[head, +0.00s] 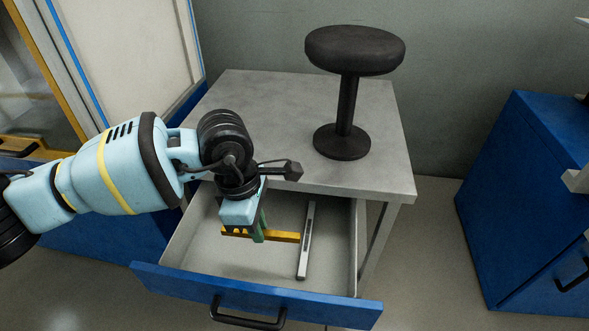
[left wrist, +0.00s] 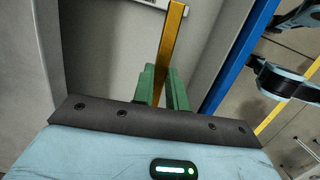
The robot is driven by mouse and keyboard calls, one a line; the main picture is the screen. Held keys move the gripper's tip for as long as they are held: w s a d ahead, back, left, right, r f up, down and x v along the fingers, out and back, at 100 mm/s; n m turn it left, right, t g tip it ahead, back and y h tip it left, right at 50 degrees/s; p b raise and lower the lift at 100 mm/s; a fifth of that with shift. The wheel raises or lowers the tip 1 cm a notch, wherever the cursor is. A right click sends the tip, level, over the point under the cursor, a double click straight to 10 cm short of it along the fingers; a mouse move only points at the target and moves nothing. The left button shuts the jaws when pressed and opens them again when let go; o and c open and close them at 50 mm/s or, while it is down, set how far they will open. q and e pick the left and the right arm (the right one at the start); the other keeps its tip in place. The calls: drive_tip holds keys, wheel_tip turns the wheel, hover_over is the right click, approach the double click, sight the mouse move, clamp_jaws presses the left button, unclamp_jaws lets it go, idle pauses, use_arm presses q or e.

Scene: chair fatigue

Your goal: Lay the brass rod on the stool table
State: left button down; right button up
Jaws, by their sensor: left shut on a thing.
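The brass rod (head: 283,237) is a yellow square bar in the open drawer (head: 336,240) of the stool table (head: 272,110). My left gripper (head: 258,232) reaches down into the drawer with its green fingers shut on the rod. The rod sticks out on both sides of the fingers. In the left wrist view the rod (left wrist: 172,45) runs upward from between the green fingers (left wrist: 162,90). I cannot tell whether the rod still touches the drawer floor. My right gripper is not in view.
A grey metal bar (head: 306,245) lies in the drawer, right of the brass rod. A black round stool (head: 354,50) stands on the grey tabletop, whose left part is clear. The drawer's blue front (head: 240,298) stands out at the near side. A blue cabinet (head: 525,190) is at right.

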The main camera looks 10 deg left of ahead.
use_arm(q)
drive_tip(key=s+a+r+m+g+y, duration=0.1)
drive_tip(key=s+a+r+m, duration=0.1)
drive_tip(key=s+a+m, duration=0.3)
drive_tip(key=s+a+r+m, duration=0.3)
drive_tip(key=s+a+m, duration=0.2)
drive_tip(key=m, duration=0.8)
drive_tip(key=shift+s+r+g+y, duration=0.2)
drive_tip(key=shift+s+g+y, duration=0.2)
drive_tip(key=shift+s, duration=0.5)
